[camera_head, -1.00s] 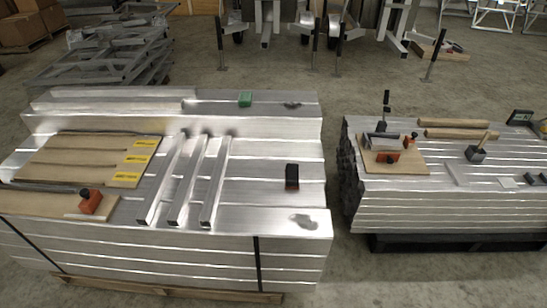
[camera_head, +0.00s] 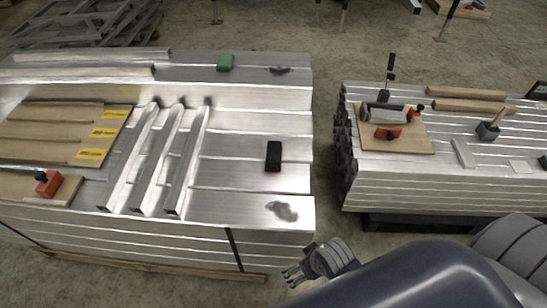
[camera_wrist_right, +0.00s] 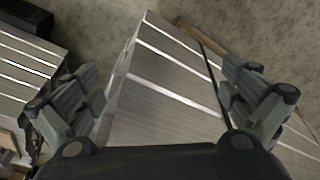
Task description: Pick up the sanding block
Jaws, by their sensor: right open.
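A small black block (camera_head: 273,156), which looks like the sanding block, lies on the flat top of the left aluminium stack (camera_head: 235,180), near its right side. A green block (camera_head: 226,62) lies farther back on the same stack; I cannot tell for certain which of them is the sanding block. My right gripper (camera_head: 292,277) is in front of the stack's near right corner, below and apart from the black block. In the right wrist view my right gripper (camera_wrist_right: 163,98) has its fingers wide apart with nothing between them. My left gripper is not in view.
Three metal profiles (camera_head: 146,160) and boards with yellow labels (camera_head: 60,135) lie left of the black block. An orange tool (camera_head: 48,183) sits at the front left. A second stack (camera_head: 440,185) with tools stands right, across a floor gap (camera_head: 325,150).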

